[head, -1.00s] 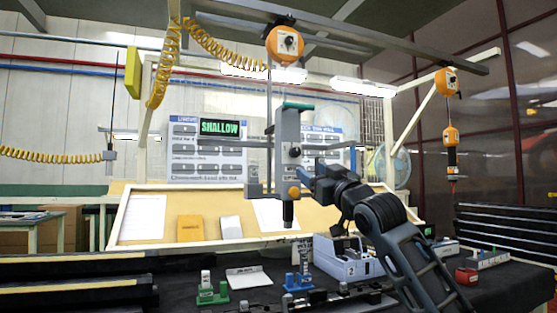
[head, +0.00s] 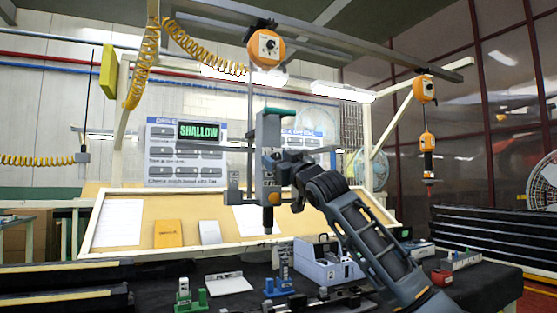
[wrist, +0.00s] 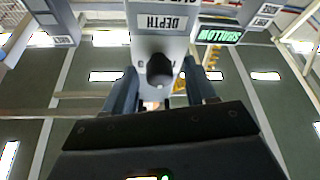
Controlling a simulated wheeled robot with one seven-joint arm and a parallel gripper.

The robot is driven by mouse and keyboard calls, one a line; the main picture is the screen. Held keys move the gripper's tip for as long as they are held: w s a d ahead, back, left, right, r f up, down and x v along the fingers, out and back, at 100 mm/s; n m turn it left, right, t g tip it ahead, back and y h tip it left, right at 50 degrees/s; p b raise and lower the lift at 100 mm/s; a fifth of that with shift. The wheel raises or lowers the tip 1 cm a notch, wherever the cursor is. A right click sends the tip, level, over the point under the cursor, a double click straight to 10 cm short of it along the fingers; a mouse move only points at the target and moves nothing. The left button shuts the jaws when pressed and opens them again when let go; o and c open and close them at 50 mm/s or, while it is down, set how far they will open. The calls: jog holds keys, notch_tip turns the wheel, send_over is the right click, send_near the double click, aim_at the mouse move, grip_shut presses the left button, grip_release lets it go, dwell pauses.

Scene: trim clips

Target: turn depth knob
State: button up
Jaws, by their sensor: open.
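The grey driver unit (head: 268,150) hangs upright in the middle of the head view. In the wrist view its face carries the DEPTH label (wrist: 162,22) with a round black knob (wrist: 160,70) below it. My gripper (wrist: 160,80) is open, with one finger on each side of the knob in this view; I cannot tell whether they touch it. In the head view my gripper (head: 276,165) is at the unit's right side, and the knob is hidden there. A display (head: 199,132) reads SHALLOW in green; it also shows upside down in the wrist view (wrist: 220,36).
An orange balancer (head: 266,47) hangs above the unit. Below are a bench with a grey-white box (head: 325,265), a blue fixture (head: 279,278) and a green fixture (head: 185,297). An orange tool (head: 427,150) hangs at the right.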

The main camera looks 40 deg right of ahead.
grip_shut()
dwell(0.5)
jog(key=shift+a+m, duration=0.1)
jog(key=shift+m, duration=0.3)
jog(key=shift+a+m+h, duration=0.1)
jog(key=shift+m+h, duration=0.5)
jog(key=shift+m, duration=0.3)
jog(key=m+h, duration=0.1)
jog(key=m, duration=0.1)
jog(key=m+g+h+p, duration=0.1)
jog(key=m, duration=0.2)
jog(key=shift+w+a+h+p, duration=0.1)
jog(key=shift+h+p, duration=0.2)
jog(key=m+g+h, duration=0.1)
jog(key=m, duration=0.2)
jog(key=m+h+p, duration=0.1)
jog(key=m, duration=0.2)
jog(key=shift+r+g+h, duration=0.1)
jog(key=shift+g+h, duration=0.2)
jog(key=shift+g, duration=0.1)
jog(key=shift+m+g+h+p, duration=0.35)
jog(key=shift+m+g+h, duration=0.2)
jog(key=shift+m, duration=1.35)
